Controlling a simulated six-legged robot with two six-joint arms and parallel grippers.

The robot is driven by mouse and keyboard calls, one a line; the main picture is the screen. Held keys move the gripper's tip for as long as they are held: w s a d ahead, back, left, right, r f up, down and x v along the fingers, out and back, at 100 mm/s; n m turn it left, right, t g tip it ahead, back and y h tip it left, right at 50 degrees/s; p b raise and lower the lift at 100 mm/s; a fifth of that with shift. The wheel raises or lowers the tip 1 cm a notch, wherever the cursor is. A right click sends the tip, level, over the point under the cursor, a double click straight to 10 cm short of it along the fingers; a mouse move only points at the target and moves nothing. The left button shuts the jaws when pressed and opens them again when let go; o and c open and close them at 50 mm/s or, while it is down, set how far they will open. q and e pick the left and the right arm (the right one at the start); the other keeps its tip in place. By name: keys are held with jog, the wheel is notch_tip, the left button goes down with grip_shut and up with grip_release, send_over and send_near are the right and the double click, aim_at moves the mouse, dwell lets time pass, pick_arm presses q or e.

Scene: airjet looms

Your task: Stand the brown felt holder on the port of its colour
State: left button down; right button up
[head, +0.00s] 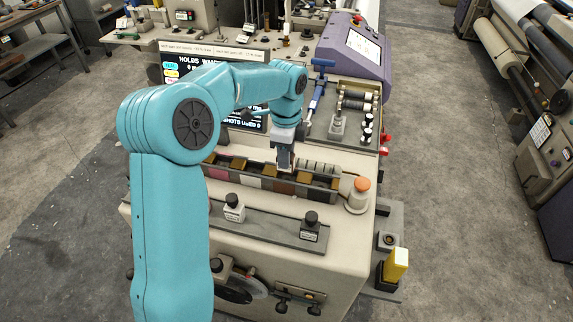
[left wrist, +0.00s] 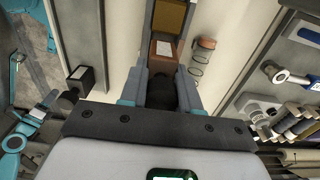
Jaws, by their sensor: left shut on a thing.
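My left gripper (head: 284,160) reaches down over the row of coloured ports (head: 218,173) on the machine's front ledge. In the left wrist view its fingers (left wrist: 165,95) are shut on the black knob of the brown felt holder (left wrist: 163,49), a brown block with a white label. In the head view the gripper mostly hides the holder. A brown front panel (head: 283,188) shows in the row just below the gripper. I cannot tell whether the holder touches its port. My right gripper is not in view.
A white holder (head: 234,207) and a dark holder (head: 311,229) stand on the lower shelf (head: 268,227). An orange-topped button (head: 361,185) is at the row's right end. A screen (head: 175,73) stands behind my arm. Spools (head: 357,100) and a blue-handled tool (head: 318,90) sit behind right.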

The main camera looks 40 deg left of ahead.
aim_at(290, 171)
pick_arm(q)
jog(key=f, duration=0.4)
jog(key=shift+w+d, duration=0.1)
jog(key=shift+w, duration=0.15)
jog(key=shift+s+f, duration=0.1)
jog(key=shift+f, duration=0.1)
jog(key=shift+f, duration=0.2)
jog(key=c, duration=0.8)
grip_release()
jog(key=shift+r, duration=0.1)
